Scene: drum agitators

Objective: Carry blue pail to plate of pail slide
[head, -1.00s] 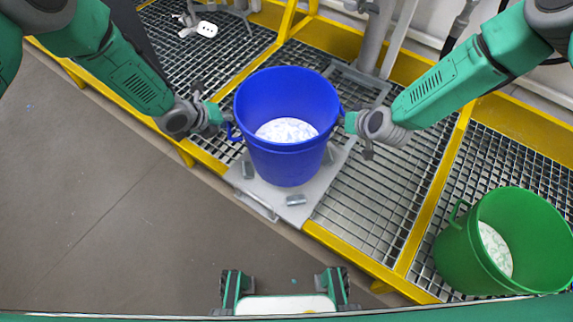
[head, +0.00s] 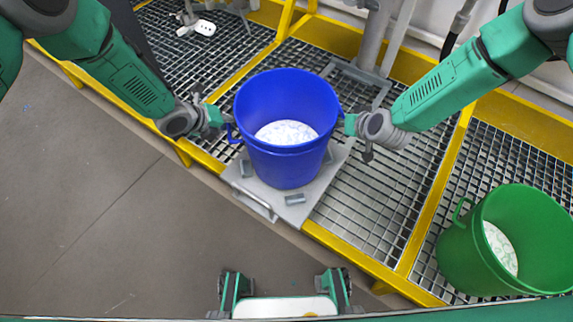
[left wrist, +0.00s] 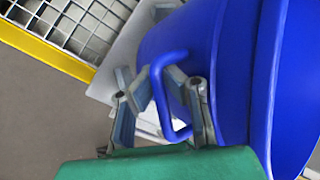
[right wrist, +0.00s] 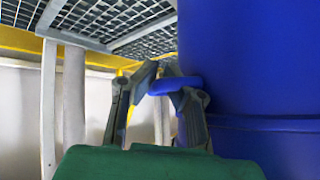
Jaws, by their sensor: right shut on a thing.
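The blue pail (head: 285,160) is upright over the grey plate (head: 295,212) of the pail slide, with white contents inside. Its base appears to rest on the plate, but the contact is hidden. My left gripper (head: 222,120) is at the pail's left handle. In the left wrist view, its fingers (left wrist: 158,88) stand apart with the blue handle (left wrist: 157,95) between them. My right gripper (head: 348,123) is at the opposite side. In the right wrist view, its fingers (right wrist: 165,85) are closed on the other handle (right wrist: 176,84).
A green pail (head: 480,250) with white contents stands on the grating at the lower right. A yellow-framed metal grating (head: 370,190) surrounds the slide. Pipes (head: 375,40) rise behind. The floor (head: 90,190) at the left is clear.

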